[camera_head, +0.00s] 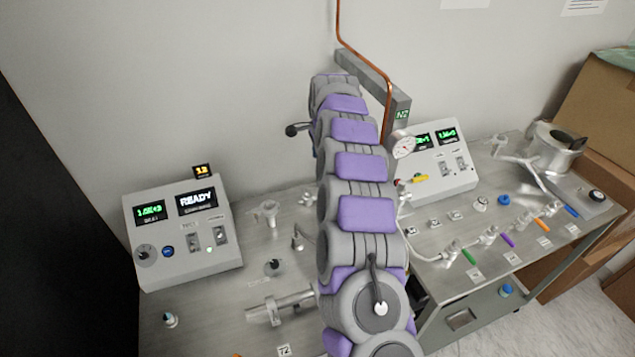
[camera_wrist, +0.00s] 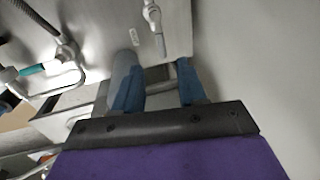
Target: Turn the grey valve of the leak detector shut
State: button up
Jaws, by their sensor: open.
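In the wrist view, a grey valve with a long grey lever (camera_wrist: 157,28) stands on the metal bench top, ahead of my fingertips. I cannot tell for sure that it is the leak detector's valve. My gripper (camera_wrist: 159,80) is open, its two blue fingers apart, and does not touch that lever. A console with a READY display (camera_head: 185,235) stands at the left of the head view. A small grey fitting (camera_head: 266,212) stands on the bench right of it. My arm crosses the middle of the head view and hides part of the bench; my fingers do not show there.
A second console (camera_head: 437,165) and a round gauge (camera_head: 401,145) stand right of my arm. Several colored-handle valves line the right bench (camera_head: 440,215). In the wrist view, a teal-handled valve (camera_wrist: 35,69) and a ribbed hose (camera_wrist: 37,17) are at left. Cardboard boxes (camera_head: 600,95) stand far right.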

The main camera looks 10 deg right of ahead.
aim_at(317, 186)
jog(key=f, duration=0.4)
jog(key=w+f+b, duration=0.1)
jog(key=f, duration=0.3)
jog(key=w+f, duration=0.1)
jog(key=f, duration=0.3)
jog(key=shift+w+a, duration=0.15)
jog(key=shift+a, duration=0.05)
jog(key=shift+c, duration=0.3)
grip_shut()
